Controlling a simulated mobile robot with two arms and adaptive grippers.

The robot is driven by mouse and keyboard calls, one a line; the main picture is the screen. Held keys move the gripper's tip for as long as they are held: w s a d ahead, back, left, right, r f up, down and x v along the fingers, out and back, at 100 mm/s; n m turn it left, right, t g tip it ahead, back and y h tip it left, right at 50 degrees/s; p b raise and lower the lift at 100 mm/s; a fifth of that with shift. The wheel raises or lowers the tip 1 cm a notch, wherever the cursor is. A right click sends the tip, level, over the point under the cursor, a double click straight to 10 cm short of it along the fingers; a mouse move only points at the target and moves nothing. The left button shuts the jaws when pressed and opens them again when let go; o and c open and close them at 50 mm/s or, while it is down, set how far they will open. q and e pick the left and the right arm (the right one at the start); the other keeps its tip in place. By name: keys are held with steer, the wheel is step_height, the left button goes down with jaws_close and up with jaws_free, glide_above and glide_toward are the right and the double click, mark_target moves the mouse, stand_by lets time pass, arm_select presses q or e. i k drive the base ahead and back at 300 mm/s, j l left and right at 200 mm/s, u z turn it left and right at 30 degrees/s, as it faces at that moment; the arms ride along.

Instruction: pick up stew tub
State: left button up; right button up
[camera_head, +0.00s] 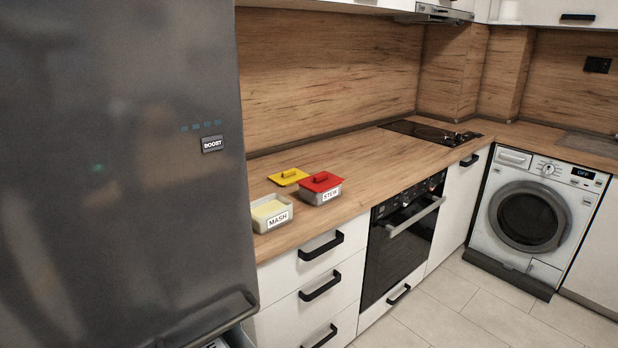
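The stew tub (316,196) stands on the wooden countertop, right of the mash tub. It is a small grey tub with a white "STEW" label on its front, and a red lid (320,181) with a handle lies on top. The mash tub (269,216) stands open beside it, near the counter's front edge, with pale yellow contents and a "MASH" label. A yellow lid (288,177) with a handle lies on the counter behind the two tubs. Neither of my grippers shows in the head view.
A tall dark fridge (120,150) fills the left side, close to the mash tub. The countertop (385,160) is clear between the stew tub and the black hob (425,131). Drawers with black handles and an oven (402,240) sit below. A washing machine (535,215) stands at right.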

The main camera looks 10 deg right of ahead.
mark_target(317, 200)
steer(key=i+l+u, duration=0.15)
steer(key=l, duration=0.2)
steer(key=i+l+u, duration=0.15)
steer(key=l, duration=0.2)
steer(key=i+l+u, duration=0.15)
steer(key=l, duration=0.25)
steer(key=i+l+u, duration=0.15)
steer(key=l, duration=0.25)
steer(key=i+l+u, duration=0.2)
steer(key=l, duration=0.25)
steer(key=l+u, duration=0.15)
steer(key=l, duration=0.25)
